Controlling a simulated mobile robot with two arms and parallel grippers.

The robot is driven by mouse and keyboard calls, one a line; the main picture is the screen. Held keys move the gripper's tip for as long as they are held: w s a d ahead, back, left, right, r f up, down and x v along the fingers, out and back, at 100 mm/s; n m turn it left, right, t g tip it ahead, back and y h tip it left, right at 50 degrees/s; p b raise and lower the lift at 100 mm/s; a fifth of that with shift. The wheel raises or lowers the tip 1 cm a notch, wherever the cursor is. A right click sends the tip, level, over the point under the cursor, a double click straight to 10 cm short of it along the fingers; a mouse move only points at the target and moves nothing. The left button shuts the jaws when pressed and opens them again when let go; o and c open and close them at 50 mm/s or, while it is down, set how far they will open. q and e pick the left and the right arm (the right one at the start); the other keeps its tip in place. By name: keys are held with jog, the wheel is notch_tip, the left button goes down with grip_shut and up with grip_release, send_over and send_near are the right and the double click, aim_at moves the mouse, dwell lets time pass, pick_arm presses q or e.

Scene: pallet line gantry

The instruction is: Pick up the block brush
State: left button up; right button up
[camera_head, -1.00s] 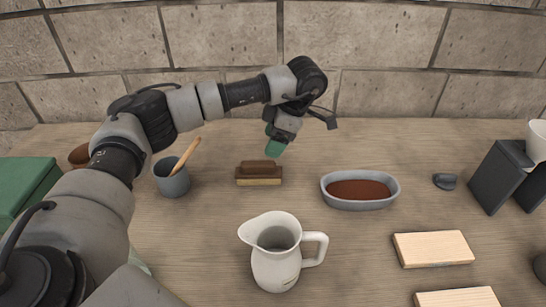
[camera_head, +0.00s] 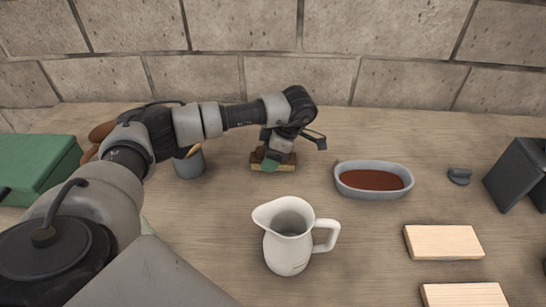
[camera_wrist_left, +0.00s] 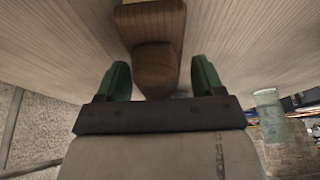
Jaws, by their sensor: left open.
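The block brush (camera_head: 258,164) lies on the wooden table near the back wall, with a brown wooden grip on a lighter block. My left gripper (camera_head: 272,163) is over it and hides much of it in the head view. In the left wrist view, the brush (camera_wrist_left: 155,60) reaches in from the top. The end of its grip lies between the two green fingertips of my left gripper (camera_wrist_left: 160,80), which are apart with a gap on each side. My right gripper is in neither view.
A grey cup (camera_head: 190,164) stands left of the brush, partly behind my arm. A cream pitcher (camera_head: 287,250) stands in front. A grey dish (camera_head: 373,194) with brown contents and pale wooden blocks (camera_head: 443,243) are to the right. A green box (camera_head: 40,165) is at far left.

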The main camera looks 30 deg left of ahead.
pick_arm(q)
jog(key=shift+f, duration=0.25)
dwell(0.4)
jog(key=shift+c, duration=0.5)
jog(key=c, duration=1)
